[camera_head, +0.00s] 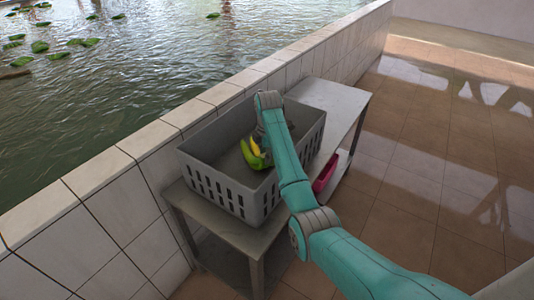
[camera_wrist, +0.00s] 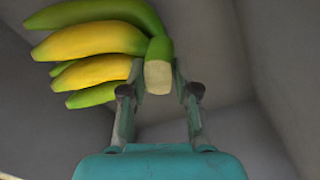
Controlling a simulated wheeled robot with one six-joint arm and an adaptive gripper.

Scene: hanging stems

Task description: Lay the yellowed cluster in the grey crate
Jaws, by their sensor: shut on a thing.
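The yellowed cluster (camera_wrist: 92,45) is a bunch of bananas, part yellow and part green, with a pale cut stem end. In the wrist view my gripper (camera_wrist: 157,78) is shut on its stem, one finger on each side. In the head view the cluster (camera_head: 254,156) shows inside the outline of the grey crate (camera_head: 212,190), below its rim, partly hidden by my arm. The crate has slotted walls and an open top. Grey crate walls surround the cluster in the wrist view. I cannot tell whether the cluster touches the crate floor.
The crate stands on a grey bench (camera_head: 329,98) with a lower shelf. A pink-red object (camera_head: 326,173) lies on that shelf. A tiled wall (camera_head: 125,205) runs behind the bench, with water beyond it. The tiled floor (camera_head: 440,150) on the right is clear.

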